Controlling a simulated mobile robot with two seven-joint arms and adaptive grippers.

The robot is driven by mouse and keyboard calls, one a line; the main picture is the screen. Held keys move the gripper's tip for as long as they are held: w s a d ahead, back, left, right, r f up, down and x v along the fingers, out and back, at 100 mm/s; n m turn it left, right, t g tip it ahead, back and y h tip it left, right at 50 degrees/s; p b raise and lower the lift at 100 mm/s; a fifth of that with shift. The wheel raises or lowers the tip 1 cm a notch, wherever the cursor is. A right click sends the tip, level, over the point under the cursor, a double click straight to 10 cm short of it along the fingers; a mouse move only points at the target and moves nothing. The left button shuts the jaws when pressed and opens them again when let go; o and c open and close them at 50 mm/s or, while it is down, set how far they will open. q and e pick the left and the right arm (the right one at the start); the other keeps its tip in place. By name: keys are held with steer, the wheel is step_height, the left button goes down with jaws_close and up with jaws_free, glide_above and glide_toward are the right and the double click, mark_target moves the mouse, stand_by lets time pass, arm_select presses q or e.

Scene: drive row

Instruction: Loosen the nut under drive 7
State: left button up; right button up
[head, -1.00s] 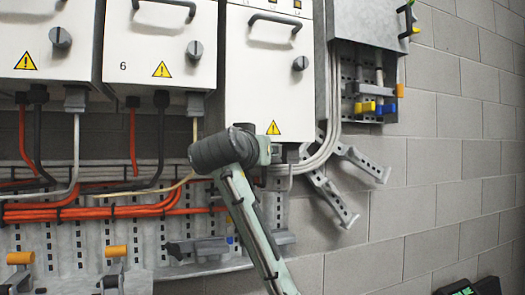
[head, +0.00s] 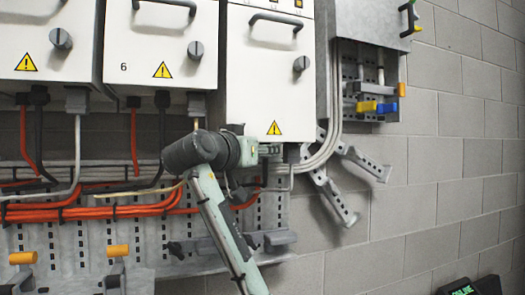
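The tall white cabinet (head: 264,85) right of drive 6 (head: 165,45) appears to be drive 7; no number shows on it. Grey cables and a small dark fitting (head: 291,153) show at its underside. I cannot make out a nut there. One arm of mine, which I take as the right by its lean, rises from the bottom middle. Its dark wrist joint lies left of the underside of drive 7. Small grey parts at the wrist's right end, close under the cabinet, may be my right gripper (head: 270,150); its fingers cannot be told. My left gripper is not in view.
Orange cables (head: 100,211) and a perforated rail (head: 150,235) run below the drives. Two grey perforated brackets (head: 335,202) stick out right of drive 7's cables. A rack with yellow and blue handled tools (head: 376,106) hangs at upper right. The block wall (head: 440,170) is clear.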

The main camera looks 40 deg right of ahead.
steer(key=shift+o, duration=0.8)
steer(key=v, duration=1.2)
